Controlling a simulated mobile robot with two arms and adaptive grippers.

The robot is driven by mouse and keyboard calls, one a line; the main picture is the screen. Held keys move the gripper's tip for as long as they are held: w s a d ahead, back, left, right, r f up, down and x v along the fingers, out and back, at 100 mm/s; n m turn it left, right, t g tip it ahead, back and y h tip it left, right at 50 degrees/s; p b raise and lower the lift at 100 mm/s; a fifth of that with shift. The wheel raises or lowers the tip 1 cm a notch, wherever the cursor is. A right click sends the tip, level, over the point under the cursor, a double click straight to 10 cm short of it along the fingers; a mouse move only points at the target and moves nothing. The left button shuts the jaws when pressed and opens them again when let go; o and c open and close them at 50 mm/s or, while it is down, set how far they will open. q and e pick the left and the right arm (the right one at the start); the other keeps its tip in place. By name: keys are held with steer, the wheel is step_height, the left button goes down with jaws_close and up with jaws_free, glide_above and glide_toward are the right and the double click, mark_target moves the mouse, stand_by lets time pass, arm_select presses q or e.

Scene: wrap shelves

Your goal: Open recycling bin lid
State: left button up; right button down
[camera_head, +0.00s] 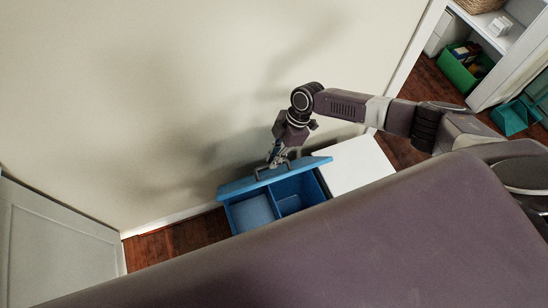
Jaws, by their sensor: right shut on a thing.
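The blue recycling bin (241,211) stands on the floor against the wall, partly hidden at the front by my own body. Its blue lid (232,188) is raised and tilted back toward the wall, so the inside shows with a divider between two compartments. A dark handle sits on the lid. My right gripper (275,163) reaches down from the right and is shut on the lid's handle (287,163). My left gripper is out of view.
A white-topped box or cabinet (355,165) stands directly right of the bin. A white panel (55,245) is at the left. White shelves (518,75) with a green bin (463,76) and a teal container (509,118) are at the upper right. Wooden floor (170,240) shows left of the bin.

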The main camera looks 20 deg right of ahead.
steer(key=shift+w, duration=0.1)
steer(key=w+r+b, duration=0.1)
steer(key=w+b, duration=0.9)
steer(key=shift+w+r+b, duration=0.15)
steer(key=shift+w+b, duration=0.15)
steer(key=c, duration=2)
jaws_free()
steer(key=shift+r, duration=0.1)
